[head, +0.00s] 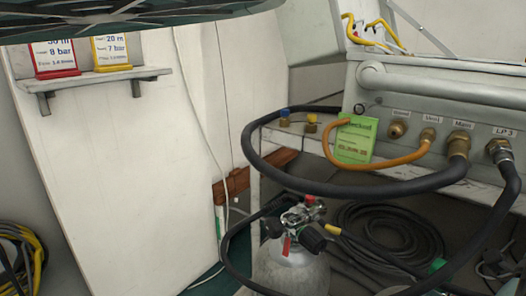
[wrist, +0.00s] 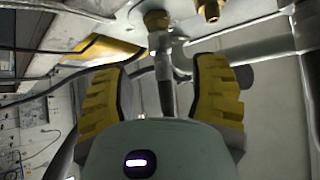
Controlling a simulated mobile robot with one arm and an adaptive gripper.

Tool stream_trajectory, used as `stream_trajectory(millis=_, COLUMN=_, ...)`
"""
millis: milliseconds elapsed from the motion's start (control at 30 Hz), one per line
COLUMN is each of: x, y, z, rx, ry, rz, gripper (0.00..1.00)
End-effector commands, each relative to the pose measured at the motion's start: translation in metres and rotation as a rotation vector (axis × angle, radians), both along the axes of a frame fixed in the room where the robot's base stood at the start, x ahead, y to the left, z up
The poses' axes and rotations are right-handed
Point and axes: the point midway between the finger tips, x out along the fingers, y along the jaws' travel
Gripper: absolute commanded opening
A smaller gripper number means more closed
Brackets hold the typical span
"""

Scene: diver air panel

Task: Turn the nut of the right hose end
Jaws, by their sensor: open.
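In the head view, the panel's right hose end (head: 499,151), under the "LP 3" label, has a silvery nut with a black hose bending down from it. Left of it, a brass hose end (head: 458,144) under "Main" carries another black hose. My gripper (wrist: 163,68) is open in the wrist view, its yellow ribbed pads on either side of a greyish hose fitting (wrist: 164,46) with a brass nut (wrist: 157,20) above it. The pads look apart from the fitting. I cannot tell which hose end this is. My gripper is not in the head view.
An orange hose (head: 380,159) and a green tag (head: 356,139) hang at the panel's left. A gas cylinder (head: 291,267) and coiled black hose (head: 390,235) are below.

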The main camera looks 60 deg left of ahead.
Motion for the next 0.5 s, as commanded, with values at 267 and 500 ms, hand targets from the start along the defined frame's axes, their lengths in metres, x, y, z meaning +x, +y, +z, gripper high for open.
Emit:
stream_trajectory(millis=267, x=0.027, y=-0.005, z=0.024, rx=-0.004, ry=-0.004, rz=-0.003, gripper=0.59)
stream_trajectory(millis=500, x=0.047, y=-0.007, z=0.039, rx=-0.004, ry=-0.002, rz=-0.002, gripper=0.59)
